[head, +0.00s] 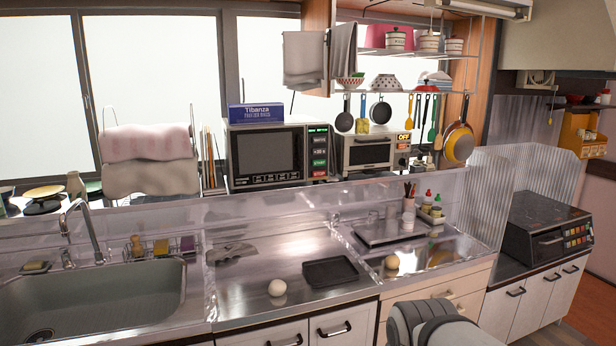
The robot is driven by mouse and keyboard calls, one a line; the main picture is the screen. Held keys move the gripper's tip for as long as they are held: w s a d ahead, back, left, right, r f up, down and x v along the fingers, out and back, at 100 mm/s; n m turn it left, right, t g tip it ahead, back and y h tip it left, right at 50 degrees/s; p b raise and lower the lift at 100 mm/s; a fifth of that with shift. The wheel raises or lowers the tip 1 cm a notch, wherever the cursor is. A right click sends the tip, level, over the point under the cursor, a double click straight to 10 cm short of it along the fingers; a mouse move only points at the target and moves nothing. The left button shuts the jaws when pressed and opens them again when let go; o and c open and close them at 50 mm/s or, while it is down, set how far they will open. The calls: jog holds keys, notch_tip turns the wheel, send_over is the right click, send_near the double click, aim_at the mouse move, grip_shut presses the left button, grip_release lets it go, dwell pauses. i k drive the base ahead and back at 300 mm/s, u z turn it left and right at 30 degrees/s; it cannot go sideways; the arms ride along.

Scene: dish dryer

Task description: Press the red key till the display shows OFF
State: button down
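A grey microwave-like appliance (265,152) stands on the back shelf. Its right panel has a small green-lit display (317,130), a green key (319,163) and a red key (319,173) below it. A dark appliance (545,222) at the far right has several small coloured keys, some reddish, too small to read. A grey rounded part of my arm shows at the bottom edge, well below these. My gripper is not in view.
A steel counter (300,262) with a clear splash guard lies before the shelf, holding a black tray (330,271) and an egg-like white object (277,288). A sink (90,305) is at left. Utensils and pans hang above the smaller oven.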

aim_at(317, 173)
jog(key=u, duration=2.25)
jog(key=i, duration=1.3)
jog(key=z, duration=3.2)
jog(key=i, duration=0.3)
jog(key=u, duration=0.4)
